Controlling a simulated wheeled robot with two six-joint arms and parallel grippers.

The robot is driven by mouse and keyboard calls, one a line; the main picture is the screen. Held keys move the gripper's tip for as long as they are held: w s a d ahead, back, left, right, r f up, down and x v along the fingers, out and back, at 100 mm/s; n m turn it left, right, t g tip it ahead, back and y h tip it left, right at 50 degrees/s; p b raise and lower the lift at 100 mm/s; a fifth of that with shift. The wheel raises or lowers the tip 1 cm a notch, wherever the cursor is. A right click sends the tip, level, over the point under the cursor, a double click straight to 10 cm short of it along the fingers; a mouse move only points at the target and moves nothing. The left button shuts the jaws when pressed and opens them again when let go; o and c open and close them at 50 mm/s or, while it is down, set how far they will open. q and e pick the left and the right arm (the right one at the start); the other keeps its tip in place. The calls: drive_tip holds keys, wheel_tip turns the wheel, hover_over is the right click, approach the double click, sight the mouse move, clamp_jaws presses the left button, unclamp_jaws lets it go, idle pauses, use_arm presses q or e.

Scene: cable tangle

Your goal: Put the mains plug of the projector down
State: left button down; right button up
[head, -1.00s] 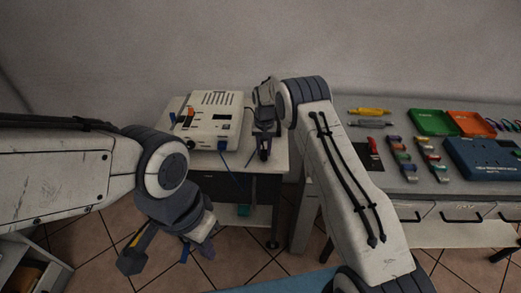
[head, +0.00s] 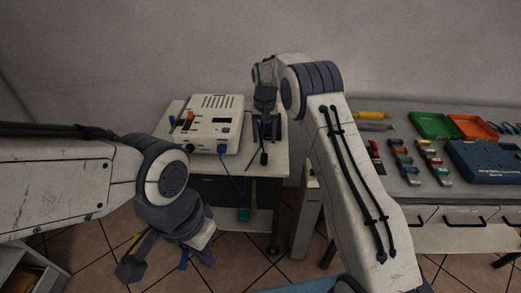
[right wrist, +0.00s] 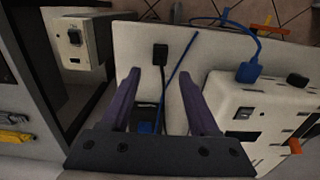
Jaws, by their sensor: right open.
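The projector (head: 213,128) is a white box on the small white table; its side shows in the right wrist view (right wrist: 245,115). A black plug (right wrist: 160,54) with a thin dark cord lies on the white tabletop, near its edge; I take it for the mains plug. In the head view a small dark shape (head: 264,158) sits below my right gripper (head: 266,137). In the right wrist view my right gripper (right wrist: 158,88) is open, its purple fingers apart from the plug and either side of its cord. My left gripper (head: 196,258) hangs low over the floor; its jaw opening is unclear.
A blue connector (right wrist: 250,70) is in the projector, and a blue cable (right wrist: 180,62) crosses the tabletop beside the plug. A white box with a black socket (right wrist: 74,38) stands beyond the table edge. The workbench (head: 440,195) at the right holds trays and tools.

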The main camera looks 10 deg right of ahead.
drive_tip(key=s+a+r+n, duration=0.3)
drive_tip(key=s+a+r, duration=0.35)
drive_tip(key=s, duration=0.35)
drive_tip(key=s+a+r+n, duration=0.2)
drive_tip(key=s+a+r, duration=0.3)
drive_tip(key=s+r, duration=0.3)
drive_tip(key=s+d+f+n, duration=0.1)
drive_tip(key=s+n, duration=0.1)
drive_tip(key=s, duration=1)
drive_tip(key=s+d+f+n+y, duration=0.1)
drive_tip(key=s+f+n, duration=0.1)
drive_tip(key=s, duration=1.1)
drive_tip(key=shift+n, duration=0.6)
drive_tip(key=shift+s, duration=0.15)
